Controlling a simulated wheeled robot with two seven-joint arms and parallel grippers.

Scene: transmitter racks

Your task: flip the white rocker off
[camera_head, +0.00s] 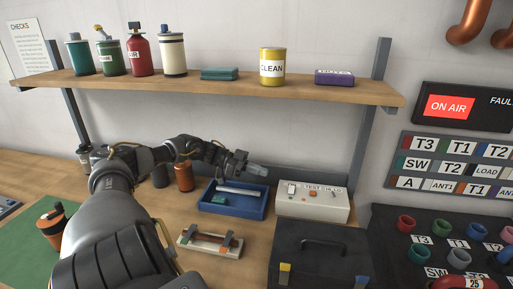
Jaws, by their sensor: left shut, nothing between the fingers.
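A pale box labelled "TEST" (312,207) stands on the bench against the wall, right of the blue tray. Small controls sit on its top, among them a pale one (291,188) near the left end and an orange one (313,193) in the middle. The pale one may be the white rocker, but it is too small to tell which way it is tipped. My left gripper (262,170) is shut and empty, above the back of the blue tray and left of the box, apart from the controls. My right gripper is not in view.
A blue tray (228,211) holds a pale bar and a teal block. A dark case (320,255) with a handle stands in front of the box. A wooden shelf (215,86) with cans runs above my left arm. A small wooden holder (210,244) sits in front of the tray.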

